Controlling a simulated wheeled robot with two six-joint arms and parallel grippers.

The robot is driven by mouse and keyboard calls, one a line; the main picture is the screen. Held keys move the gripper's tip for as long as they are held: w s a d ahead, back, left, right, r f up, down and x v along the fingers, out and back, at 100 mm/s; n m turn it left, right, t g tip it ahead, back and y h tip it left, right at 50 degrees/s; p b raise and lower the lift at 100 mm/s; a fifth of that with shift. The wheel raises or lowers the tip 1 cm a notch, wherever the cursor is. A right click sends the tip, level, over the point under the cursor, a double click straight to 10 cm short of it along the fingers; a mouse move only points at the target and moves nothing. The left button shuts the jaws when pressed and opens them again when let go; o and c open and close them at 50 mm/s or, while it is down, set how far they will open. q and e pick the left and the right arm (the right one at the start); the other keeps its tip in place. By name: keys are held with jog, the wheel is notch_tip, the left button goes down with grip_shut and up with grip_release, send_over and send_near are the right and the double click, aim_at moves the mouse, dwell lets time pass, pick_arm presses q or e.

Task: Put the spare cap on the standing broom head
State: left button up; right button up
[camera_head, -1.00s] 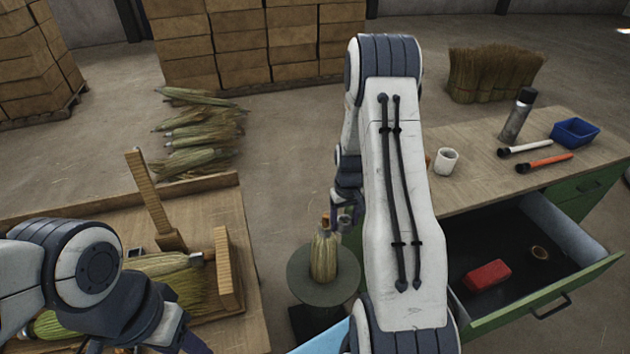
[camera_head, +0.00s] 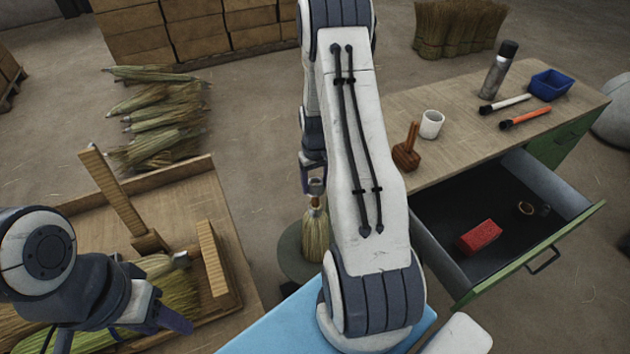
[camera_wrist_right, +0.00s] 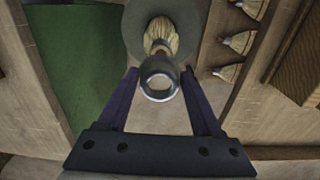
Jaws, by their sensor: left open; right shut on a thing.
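The standing broom head (camera_head: 315,237) is a pale straw bundle upright on a round dark stand (camera_head: 292,262). Its narrow neck points up. My right gripper (camera_head: 313,172) is shut on the spare cap (camera_head: 316,187), a grey metal ring, just above the neck. In the right wrist view the cap (camera_wrist_right: 158,78) sits between the fingertips, with the broom head (camera_wrist_right: 161,38) beyond it. I cannot tell whether cap and neck touch. My left gripper (camera_head: 120,332) is open and empty over the wooden tray at the lower left.
The wooden tray (camera_head: 225,225) holds straw bundles and an upright wooden post (camera_head: 118,200). At right, an open drawer (camera_head: 440,262) holds a red block (camera_head: 479,237) and a small ring (camera_head: 525,208).

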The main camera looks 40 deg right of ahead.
aim_at(316, 203)
jog(key=shift+f+b, duration=3.25)
jog(key=shift+f, duration=1.3)
jog(key=shift+s+r, duration=0.1)
jog(key=shift+s, duration=0.05)
